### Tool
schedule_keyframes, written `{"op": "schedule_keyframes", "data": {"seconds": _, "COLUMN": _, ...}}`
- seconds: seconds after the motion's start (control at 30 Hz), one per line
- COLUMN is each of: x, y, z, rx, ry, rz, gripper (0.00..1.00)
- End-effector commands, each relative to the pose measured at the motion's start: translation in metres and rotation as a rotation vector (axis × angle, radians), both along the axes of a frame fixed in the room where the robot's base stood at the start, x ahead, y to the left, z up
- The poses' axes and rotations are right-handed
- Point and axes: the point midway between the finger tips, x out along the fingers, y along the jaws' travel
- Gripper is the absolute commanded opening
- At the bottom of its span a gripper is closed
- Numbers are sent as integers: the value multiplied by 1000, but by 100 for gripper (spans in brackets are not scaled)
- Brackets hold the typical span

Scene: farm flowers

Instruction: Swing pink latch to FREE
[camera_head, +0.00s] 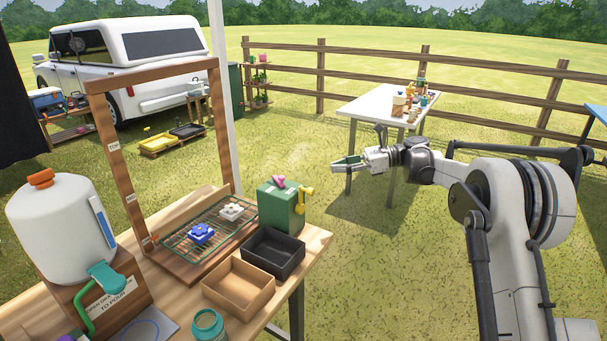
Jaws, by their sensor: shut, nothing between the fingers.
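The pink latch (278,182) sits on top of a green box (281,207) at the right end of the wooden table. It lies tilted; its FREE marking is too small to read. A yellow handle (303,197) is on the box's right side. My gripper (337,165) is shut and empty. It is in the air to the right of and a little above the green box, apart from it, pointing left.
On the wooden table (315,240) are a black tray (290,247), a brown tray (262,300), a wire rack with blue (201,233) and white (231,211) flowers, a wooden frame (216,120) and a white dispenser (62,235). A white table (360,106) stands behind my gripper.

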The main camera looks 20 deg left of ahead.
Motion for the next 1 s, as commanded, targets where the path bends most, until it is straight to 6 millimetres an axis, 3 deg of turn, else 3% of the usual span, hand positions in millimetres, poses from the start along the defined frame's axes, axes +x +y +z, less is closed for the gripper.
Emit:
{"op": "schedule_keyframes", "data": {"seconds": 0.17, "x": -6, "y": 18, "z": -4, "rx": 0, "ry": 0, "rz": 1, "gripper": 0}}
{"op": "schedule_keyframes", "data": {"seconds": 0.7, "x": -35, "y": 107, "z": -24, "rx": 0, "ry": -1, "rz": 2, "gripper": 0}}
{"op": "schedule_keyframes", "data": {"seconds": 1.0, "x": -41, "y": 128, "z": -28, "rx": 0, "ry": 0, "rz": 1, "gripper": 0}}
